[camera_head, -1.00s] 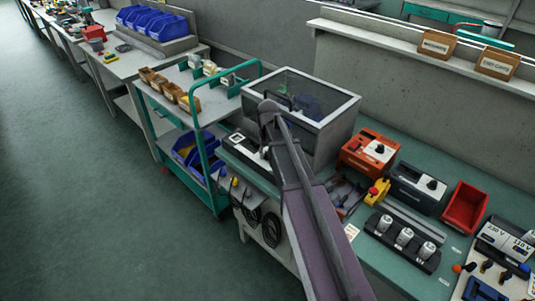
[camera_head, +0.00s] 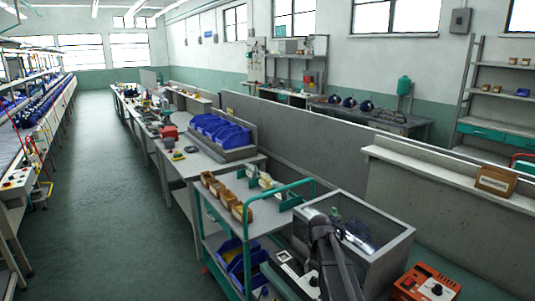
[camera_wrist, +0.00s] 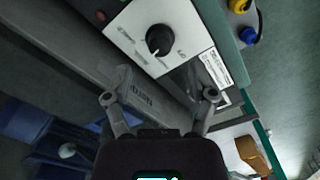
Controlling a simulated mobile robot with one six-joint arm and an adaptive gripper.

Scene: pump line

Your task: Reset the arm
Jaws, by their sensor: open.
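My arm (camera_head: 333,262) reaches up from the bottom edge of the head view, in front of the clear-topped grey enclosure (camera_head: 390,251). In the wrist view my gripper (camera_wrist: 159,98) is open, its two fingers spread wide. Nothing shows held between the fingertips. Beyond the fingers is a white panel (camera_wrist: 135,30) with a black knob (camera_wrist: 160,39). I cannot tell whether the fingers touch anything. The gripper's fingers cannot be made out in the head view.
A green-railed cart (camera_head: 253,222) with small brown bins (camera_head: 224,191) stands left of the enclosure. An orange device (camera_head: 426,284) sits at lower right. Benches with blue bins (camera_head: 220,133) run behind. A grey partition (camera_head: 315,133) stands behind the benches. The floor aisle (camera_head: 95,180) at left is clear.

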